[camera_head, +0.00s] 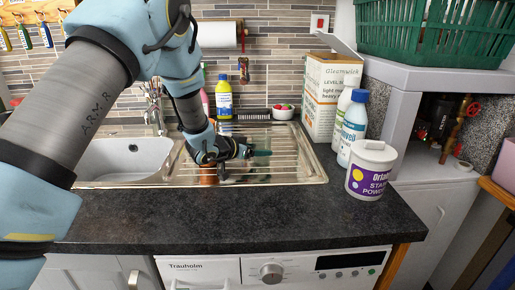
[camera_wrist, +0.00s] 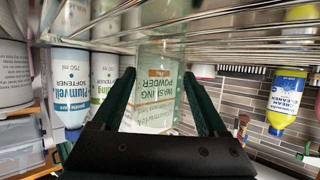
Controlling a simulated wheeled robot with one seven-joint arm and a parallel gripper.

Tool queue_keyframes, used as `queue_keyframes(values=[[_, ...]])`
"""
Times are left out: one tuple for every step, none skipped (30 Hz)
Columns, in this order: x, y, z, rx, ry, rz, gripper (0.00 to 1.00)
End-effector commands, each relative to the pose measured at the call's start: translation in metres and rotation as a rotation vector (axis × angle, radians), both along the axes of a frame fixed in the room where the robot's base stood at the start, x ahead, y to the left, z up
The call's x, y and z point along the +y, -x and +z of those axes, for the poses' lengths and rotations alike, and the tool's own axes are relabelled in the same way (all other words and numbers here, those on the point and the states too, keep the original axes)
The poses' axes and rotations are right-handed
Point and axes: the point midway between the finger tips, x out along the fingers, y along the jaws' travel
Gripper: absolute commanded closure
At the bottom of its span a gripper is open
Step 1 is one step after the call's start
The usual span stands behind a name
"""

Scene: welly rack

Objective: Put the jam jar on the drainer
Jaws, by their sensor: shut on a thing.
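The steel drainer (camera_head: 292,170) lies beside the sink, and its ridges cross the top of the upside-down wrist view (camera_wrist: 235,28). My gripper (camera_head: 252,152) is low over the drainer. In the wrist view its two dark green fingers (camera_wrist: 163,85) are shut on a clear, pale glass jar (camera_wrist: 160,25), which I take to be the jam jar. Box lettering shows behind or through the glass. The jar's end toward the drainer runs out of the picture, so I cannot tell whether it touches. In the head view the jar is hardly visible.
A washing powder box (camera_head: 327,100), softener bottles (camera_head: 352,125) and a white tub (camera_head: 371,170) stand right of the drainer. A yellow cleaner bottle (camera_head: 224,98) and a small bowl (camera_head: 283,112) are behind it. The sink bowl (camera_head: 122,160) is left. The front worktop (camera_head: 240,222) is clear.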

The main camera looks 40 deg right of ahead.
Motion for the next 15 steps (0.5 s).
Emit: queue_keyframes(values=[[-0.0004,0.0,0.0,-0.001,0.002,0.0,1.0],[-0.0005,-0.0001,0.0,-0.001,0.003,0.0,1.0],[-0.0005,0.0,0.0001,-0.001,0.003,0.0,1.0],[-0.0005,0.0,0.0001,-0.001,0.003,0.0,1.0],[-0.0005,0.0,0.0001,-0.001,0.003,0.0,1.0],[-0.0005,0.0,0.0001,-0.001,0.003,0.0,1.0],[-0.0005,0.0,-0.0001,0.0,0.003,0.0,1.0],[-0.0005,0.0,-0.0007,0.0,0.003,0.0,1.0],[-0.0004,-0.0001,-0.0022,0.0,0.002,0.0,1.0],[-0.0004,-0.0002,-0.0034,0.0,0.002,0.0,1.0],[-0.0002,0.0,-0.0031,0.0,0.001,0.0,0.22],[-0.0002,0.0001,-0.0027,0.0,0.001,0.0,0.18],[-0.0002,0.0001,-0.0027,0.0,0.001,0.0,0.14],[-0.0002,0.0001,-0.0027,0.0,0.001,0.0,0.11],[-0.0002,0.0001,-0.0027,0.0,0.001,0.0,0.06]])
